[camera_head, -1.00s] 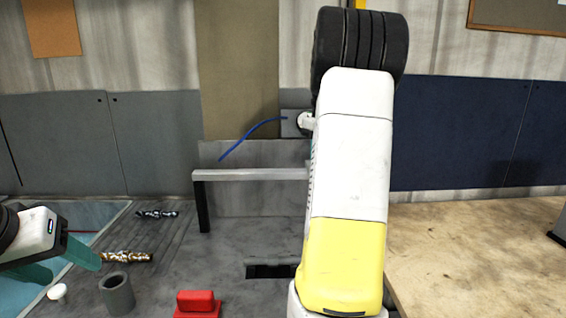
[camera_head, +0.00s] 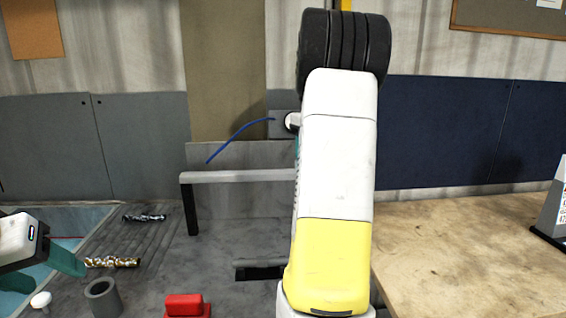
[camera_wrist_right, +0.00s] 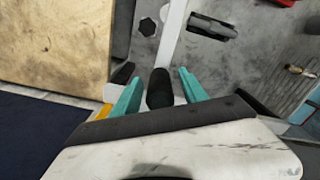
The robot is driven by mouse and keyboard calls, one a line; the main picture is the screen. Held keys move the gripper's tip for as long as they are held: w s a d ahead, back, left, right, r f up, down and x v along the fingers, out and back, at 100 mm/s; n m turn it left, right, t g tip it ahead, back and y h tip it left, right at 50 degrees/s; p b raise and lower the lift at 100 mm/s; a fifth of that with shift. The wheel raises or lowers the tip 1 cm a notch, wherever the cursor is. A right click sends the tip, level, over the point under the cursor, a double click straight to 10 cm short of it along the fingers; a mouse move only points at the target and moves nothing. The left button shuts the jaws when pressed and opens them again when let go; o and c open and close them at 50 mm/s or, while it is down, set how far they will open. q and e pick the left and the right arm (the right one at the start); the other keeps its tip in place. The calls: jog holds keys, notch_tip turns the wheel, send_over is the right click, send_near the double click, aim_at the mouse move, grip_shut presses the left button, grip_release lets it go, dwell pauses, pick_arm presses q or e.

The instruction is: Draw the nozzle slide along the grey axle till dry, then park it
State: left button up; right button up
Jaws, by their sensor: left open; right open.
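My left gripper (camera_head: 64,272) is at the lower left in the head view, with teal fingers, open, near a brass-coloured shaft (camera_head: 112,262). My right arm's white and yellow link fills the middle of the head view and hides its gripper. In the right wrist view my right gripper (camera_wrist_right: 157,86) is open, its teal fingers on either side of a dark rounded piece (camera_wrist_right: 160,90). I cannot tell whether this is the nozzle slide or whether the fingers touch it. A light grey bar (camera_head: 235,176) runs behind my arm. I cannot make out the grey axle for certain.
A grey cylinder (camera_head: 103,296), a white knob (camera_head: 41,300) and a red block (camera_head: 187,305) stand at the front of the grey machine bed. A dark shaft (camera_head: 143,217) lies farther back. A blue hose (camera_head: 240,135) hangs behind the bar. The wooden table (camera_head: 470,250) looks largely clear.

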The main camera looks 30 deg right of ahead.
notch_tip(320, 180, up, 7)
jog(key=shift+f, duration=0.2)
jog(key=shift+r, duration=0.1)
dwell(0.5)
jog(key=shift+r, duration=0.4)
notch_tip(320, 180, down, 8)
jog(key=shift+r, duration=0.15)
jog(key=shift+c, duration=0.2)
grip_shut()
jog(key=shift+r, duration=0.1)
dwell(1.2)
